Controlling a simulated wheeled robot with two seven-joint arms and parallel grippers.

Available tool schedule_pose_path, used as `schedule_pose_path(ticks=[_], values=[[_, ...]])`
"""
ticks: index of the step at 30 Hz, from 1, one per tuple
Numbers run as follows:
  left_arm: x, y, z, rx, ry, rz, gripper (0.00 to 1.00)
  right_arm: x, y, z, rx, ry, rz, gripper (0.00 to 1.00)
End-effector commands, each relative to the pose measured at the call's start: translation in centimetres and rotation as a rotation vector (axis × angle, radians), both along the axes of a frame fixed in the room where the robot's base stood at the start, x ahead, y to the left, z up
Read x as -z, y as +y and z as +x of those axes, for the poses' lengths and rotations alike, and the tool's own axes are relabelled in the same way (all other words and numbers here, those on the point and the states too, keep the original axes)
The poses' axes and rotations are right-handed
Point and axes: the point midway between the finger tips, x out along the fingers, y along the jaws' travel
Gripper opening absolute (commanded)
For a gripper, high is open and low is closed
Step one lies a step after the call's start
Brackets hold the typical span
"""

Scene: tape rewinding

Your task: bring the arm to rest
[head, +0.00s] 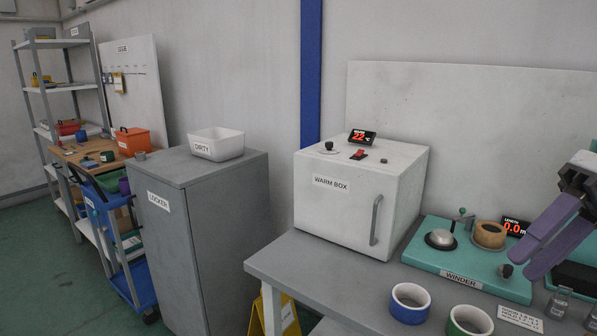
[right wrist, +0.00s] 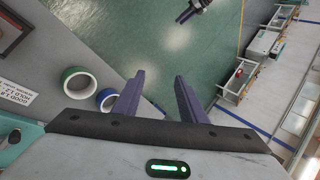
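My right gripper (head: 521,266) is at the right edge of the head view, above the right end of the winder (head: 440,263). Its two purple fingers are apart with nothing between them; the right wrist view shows the same open gap (right wrist: 157,88). A small dark and purple gripper shape, apparently my left gripper (right wrist: 190,12), shows at the top of the right wrist view over the green floor. Its finger state is too small to tell. My left arm does not show in the head view.
A blue-edged tape roll (head: 410,303) and a green-edged tape roll (head: 469,322) sit at the bench front. The warm box (head: 345,205) stands left of the winder. A locker (head: 185,235) bears a white bin (head: 216,144).

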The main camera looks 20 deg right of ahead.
Motion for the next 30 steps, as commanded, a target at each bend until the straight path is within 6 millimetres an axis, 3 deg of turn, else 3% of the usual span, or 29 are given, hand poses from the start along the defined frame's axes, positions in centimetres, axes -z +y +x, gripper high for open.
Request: schedule_pose_path(ticks=[1, 9, 15, 21, 24, 30], values=[[0.1, 0.0, -0.1, 0.000, 0.002, 0.000, 0.31, 1.9, -0.3, -0.6, 0.029, 0.000, 0.098, 0.38], [0.3, 0.0, -0.6, 0.001, 0.012, 0.000, 0.31, 10.3, 1.0, -3.1, 0.160, 0.000, 0.535, 0.38], [0.3, -0.1, -0.6, 0.001, 0.012, 0.000, 0.31, 14.3, 3.2, -4.3, 0.231, -0.001, 0.770, 0.38], [0.3, -0.1, -0.6, 0.001, 0.013, 0.000, 0.31, 16.9, 5.6, -5.1, 0.284, -0.001, 0.947, 0.38], [0.3, -0.1, -0.6, 0.001, 0.013, 0.000, 0.31, 18.1, 6.8, -5.4, 0.310, 0.003, 1.016, 0.38], [0.3, -0.1, -0.6, 0.001, 0.012, 0.000, 0.31, 26.1, 8.9, -4.4, 0.407, 0.097, 0.729, 0.38]])
